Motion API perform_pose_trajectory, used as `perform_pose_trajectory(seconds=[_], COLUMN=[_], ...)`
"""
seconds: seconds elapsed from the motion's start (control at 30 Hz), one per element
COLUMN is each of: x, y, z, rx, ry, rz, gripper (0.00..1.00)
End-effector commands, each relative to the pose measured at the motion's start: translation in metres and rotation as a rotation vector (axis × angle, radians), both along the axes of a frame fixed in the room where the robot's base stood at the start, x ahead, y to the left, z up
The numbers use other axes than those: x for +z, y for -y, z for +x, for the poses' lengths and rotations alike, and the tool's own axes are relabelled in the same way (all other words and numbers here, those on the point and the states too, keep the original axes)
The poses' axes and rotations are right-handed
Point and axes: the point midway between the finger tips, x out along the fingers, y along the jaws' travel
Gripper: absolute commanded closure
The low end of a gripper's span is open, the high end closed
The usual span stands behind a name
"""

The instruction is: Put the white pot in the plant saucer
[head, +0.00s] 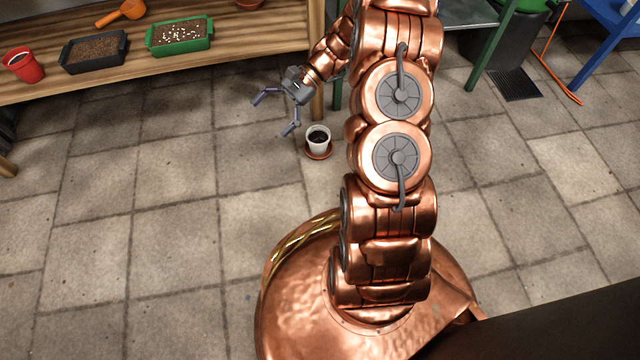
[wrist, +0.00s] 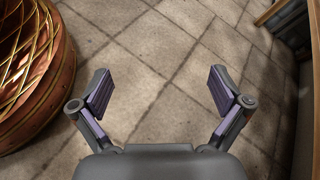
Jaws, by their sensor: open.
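The white pot (head: 318,137) holds dark soil and stands upright on the floor in the head view. It sits in the terracotta plant saucer (head: 318,154), whose rim shows below and around it. My gripper (head: 274,115) is open and empty, above and to the left of the pot and apart from it. In the wrist view my gripper (wrist: 158,92) has its fingers spread with only floor tiles between them. The pot and saucer do not show in the wrist view.
A wooden bench (head: 180,70) at the upper left holds a red pot (head: 22,65), a black tray (head: 94,51), a green tray (head: 180,36) and an orange scoop (head: 124,12). A bench leg stands just behind the pot. Tiled floor left of the pot is clear.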

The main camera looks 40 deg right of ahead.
Motion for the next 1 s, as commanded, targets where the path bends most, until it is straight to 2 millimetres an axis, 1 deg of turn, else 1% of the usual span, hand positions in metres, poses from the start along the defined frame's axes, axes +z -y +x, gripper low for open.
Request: perform_pose_trajectory(seconds=[0.03, 0.2, 0.37, 0.5, 0.73, 1.0], x=[0.011, 0.034, 0.054, 0.070, 0.089, 0.107], y=[-0.011, -0.036, -0.056, -0.069, -0.082, -0.084], z=[-0.007, -0.035, -0.064, -0.092, -0.138, -0.192], rx=[0.042, 0.172, 0.294, 0.400, 0.570, 0.764], ry=[0.013, 0.053, 0.096, 0.131, 0.203, 0.293], rz=[-0.025, -0.111, -0.193, -0.261, -0.381, -0.518], gripper=[0.00, 0.00, 0.00, 0.00, 0.00, 0.00])
